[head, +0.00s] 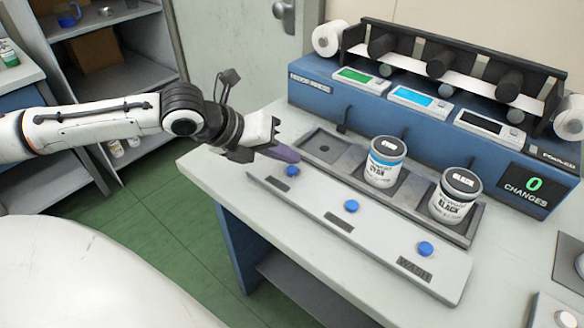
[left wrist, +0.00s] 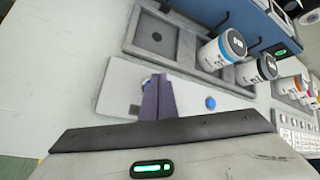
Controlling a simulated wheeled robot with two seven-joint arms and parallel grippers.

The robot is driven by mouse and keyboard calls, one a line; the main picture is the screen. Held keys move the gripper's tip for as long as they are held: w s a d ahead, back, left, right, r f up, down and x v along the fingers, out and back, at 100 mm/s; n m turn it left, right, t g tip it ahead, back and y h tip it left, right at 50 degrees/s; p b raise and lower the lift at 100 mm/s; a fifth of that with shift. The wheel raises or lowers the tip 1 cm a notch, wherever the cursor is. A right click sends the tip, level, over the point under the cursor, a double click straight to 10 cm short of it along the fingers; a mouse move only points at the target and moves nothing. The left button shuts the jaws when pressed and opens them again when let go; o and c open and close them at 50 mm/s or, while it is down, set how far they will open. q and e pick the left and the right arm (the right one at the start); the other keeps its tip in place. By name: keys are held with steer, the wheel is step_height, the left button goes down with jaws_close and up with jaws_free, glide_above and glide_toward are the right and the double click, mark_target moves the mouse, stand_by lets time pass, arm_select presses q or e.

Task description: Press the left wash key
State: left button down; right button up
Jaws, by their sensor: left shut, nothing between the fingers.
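The left wash key, a round blue button (head: 291,171) on the light grey key panel (head: 320,205), is at the panel's left end in the head view. My left gripper (head: 292,156) is shut and empty, its purple-grey fingers close above and just behind that key; I cannot tell whether they touch anything. In the left wrist view the shut fingers (left wrist: 157,86) hide most of the left key. The middle blue key (head: 351,206) also shows there (left wrist: 210,103). The right blue key (head: 425,248) is near the "WASH" label. My right gripper is not in view.
Behind the panel, a grey tray (head: 330,171) holds a cyan can (head: 385,162) and a black can (head: 455,195); its left place is empty. The blue rewinder (head: 420,120) stands behind, its counter (head: 531,187) reading 0 changes. The white table (head: 225,185) is clear at left.

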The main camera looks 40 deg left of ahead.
arm_select(q)
steer(key=shift+f, duration=0.4)
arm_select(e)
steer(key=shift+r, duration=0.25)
arm_select(q)
steer(key=shift+f, duration=0.4)
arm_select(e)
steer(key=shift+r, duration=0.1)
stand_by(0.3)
arm_select(q)
steer(key=shift+p, duration=0.3)
steer(key=shift+r+p, duration=0.8)
steer(key=shift+p, duration=0.4)
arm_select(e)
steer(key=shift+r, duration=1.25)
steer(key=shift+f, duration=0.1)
arm_select(q)
step_height(320, 180, up, 4)
steer(key=p, duration=0.5)
steer(key=shift+r, duration=0.1)
steer(key=shift+r+p, duration=0.45)
steer(key=shift+p, duration=0.15)
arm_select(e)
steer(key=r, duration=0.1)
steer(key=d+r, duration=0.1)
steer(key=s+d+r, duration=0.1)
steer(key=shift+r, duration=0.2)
